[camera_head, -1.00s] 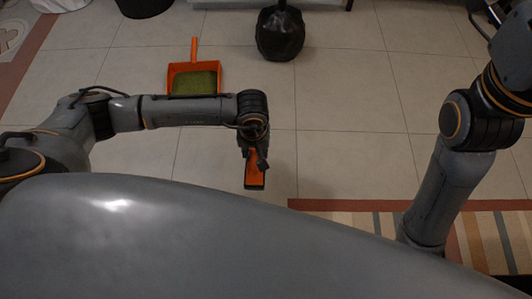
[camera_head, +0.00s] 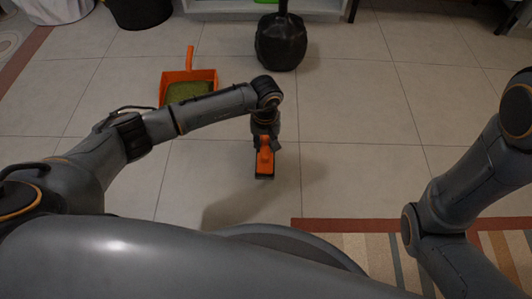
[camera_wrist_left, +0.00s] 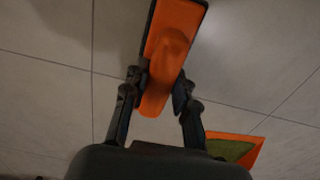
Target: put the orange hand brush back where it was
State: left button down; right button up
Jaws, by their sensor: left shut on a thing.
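The orange hand brush (camera_head: 265,161) hangs from my left gripper (camera_head: 264,140) in the head view, above the tiled floor. In the left wrist view the brush (camera_wrist_left: 172,45) points away from my left gripper (camera_wrist_left: 160,92), whose two fingers are shut on its handle. A dark rim shows around the brush's head. An orange dustpan (camera_head: 213,75) with green matter in it lies on the floor, partly covered by my left arm. Its corner also shows in the left wrist view (camera_wrist_left: 252,150). The fingers of my right gripper are out of view.
A black round bag-like object (camera_head: 281,42) stands on the floor behind the brush. A dark bin (camera_head: 140,12) is at the back left. A striped rug (camera_head: 350,245) lies at the front right. The tiles between are bare.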

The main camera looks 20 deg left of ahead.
aim_at(266, 141)
pick_arm(q)
jog(key=shift+w+f+b, duration=0.25)
jog(key=shift+f+b, duration=0.55)
jog(key=shift+f, duration=0.3)
jog(key=shift+w+f+b, duration=0.2)
jog(key=shift+f+b, duration=0.55)
jog(key=shift+f, duration=0.35)
jog(key=c, duration=1.1)
grip_release()
jog(key=shift+o, duration=0.2)
notch_tip(266, 141, up, 12)
jog(key=p, duration=0.7)
jog(key=shift+r+p, duration=0.2)
jog(key=shift+p, duration=0.15)
